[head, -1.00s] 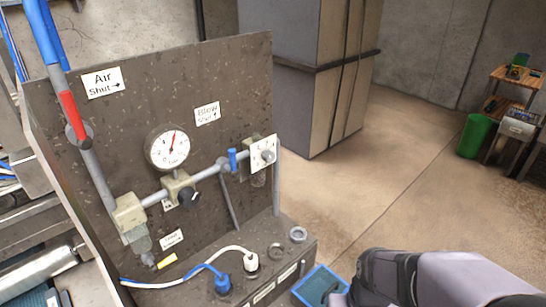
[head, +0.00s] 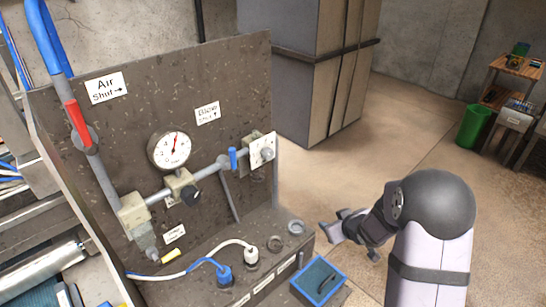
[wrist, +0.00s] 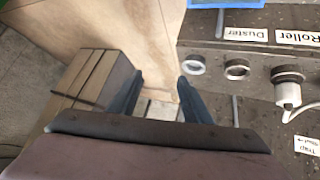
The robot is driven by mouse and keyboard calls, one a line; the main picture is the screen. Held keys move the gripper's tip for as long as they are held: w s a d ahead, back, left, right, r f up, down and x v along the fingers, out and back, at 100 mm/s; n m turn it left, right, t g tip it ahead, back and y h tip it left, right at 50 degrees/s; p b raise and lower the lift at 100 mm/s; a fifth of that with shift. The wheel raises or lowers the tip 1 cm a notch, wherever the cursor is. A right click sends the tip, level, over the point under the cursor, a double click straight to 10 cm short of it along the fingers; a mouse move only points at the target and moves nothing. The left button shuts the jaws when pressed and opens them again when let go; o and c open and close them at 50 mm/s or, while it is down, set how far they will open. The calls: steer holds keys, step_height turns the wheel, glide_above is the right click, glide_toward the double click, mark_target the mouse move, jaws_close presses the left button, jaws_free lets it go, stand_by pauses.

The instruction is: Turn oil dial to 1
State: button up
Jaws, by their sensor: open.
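A small grey knob (head: 267,153) sits on a white plate at the right end of the pipe line, and it may be the oil dial. Its markings are too small to read, so I cannot tell its setting. A clear bowl hangs below it, partly hidden. My gripper (head: 332,226) is open and empty, to the right of and below the knob, just off the panel's right side. The gripper's two dark fingers also show in the wrist view (wrist: 160,88), spread apart with nothing between them. The knob is not seen in the wrist view.
A round gauge (head: 170,149) and a black knob (head: 188,192) are on the panel's left part. A blue lever (head: 233,159) stands near the plate. Hose plugs and rings (head: 296,227) line the ledge, with a blue tray (head: 320,281) in front. Open floor lies right.

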steer(key=w+a+r+n+t+y, duration=0.2)
steer(key=w+a+r+t+y, duration=0.15)
steer(key=a+r, duration=0.35)
steer(key=n+y, duration=0.2)
steer(key=y, duration=0.5)
glide_toward(270, 156)
steer(key=x, duration=0.2)
steer(key=shift+t, duration=0.25)
steer(key=shift+p+x, duration=1.45)
steer(key=shift+x, duration=1.5)
steer(key=shift+w+a+f, duration=0.15)
steer(key=shift+w+a, duration=0.25)
steer(key=c, duration=1.1)
